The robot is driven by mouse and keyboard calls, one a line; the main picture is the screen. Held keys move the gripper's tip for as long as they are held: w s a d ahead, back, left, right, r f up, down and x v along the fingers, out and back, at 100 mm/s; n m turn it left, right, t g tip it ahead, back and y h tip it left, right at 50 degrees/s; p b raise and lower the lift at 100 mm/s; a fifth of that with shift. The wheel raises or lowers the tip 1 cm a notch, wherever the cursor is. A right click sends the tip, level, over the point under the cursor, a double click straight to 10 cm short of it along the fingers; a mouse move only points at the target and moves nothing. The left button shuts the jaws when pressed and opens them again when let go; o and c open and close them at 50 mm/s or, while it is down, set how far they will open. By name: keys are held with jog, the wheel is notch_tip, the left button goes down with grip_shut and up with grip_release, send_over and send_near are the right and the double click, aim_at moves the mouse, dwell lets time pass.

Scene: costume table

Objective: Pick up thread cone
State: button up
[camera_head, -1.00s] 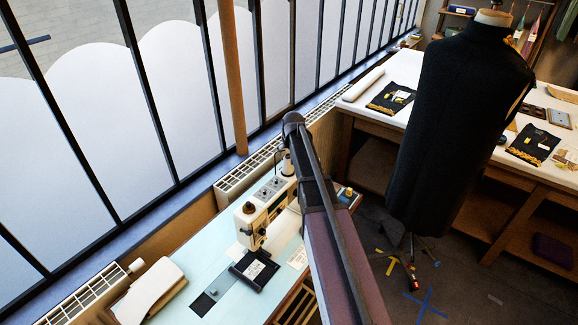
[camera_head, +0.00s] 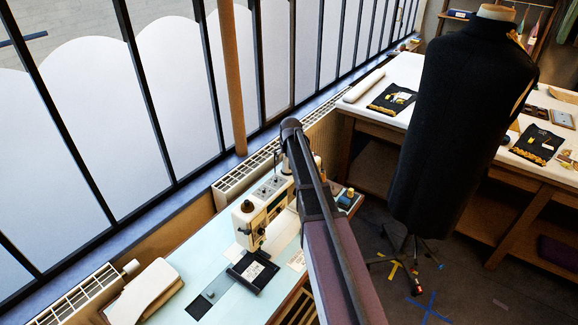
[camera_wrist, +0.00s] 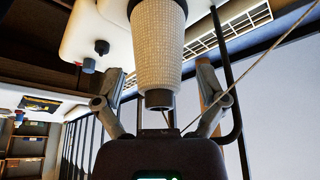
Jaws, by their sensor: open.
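The thread cone (camera_wrist: 160,35) is a pale, woven-textured cone with a dark tip, large in the middle of the wrist view. My gripper (camera_wrist: 160,74) is open, with one finger on each side of the cone and a visible gap on both sides. In the wrist view the cone lies between the fingers or just beyond them; I cannot tell how deep. In the head view my arm hides the gripper, and I cannot clearly make out the cone there.
The cream sewing machine (camera_head: 262,207) stands on the pale blue table (camera_head: 190,262) close to my arm. A thin rod or thread (camera_wrist: 240,82) crosses the right of the wrist view. The window and radiator (camera_head: 240,172) line the left. A dark dress form (camera_head: 455,130) stands right.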

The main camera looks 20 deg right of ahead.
jog(key=shift+c, duration=0.2)
dwell(0.3)
grip_shut()
jog(key=shift+r, duration=0.15)
notch_tip(320, 180, up, 10)
jog(key=p, duration=1)
dwell(0.8)
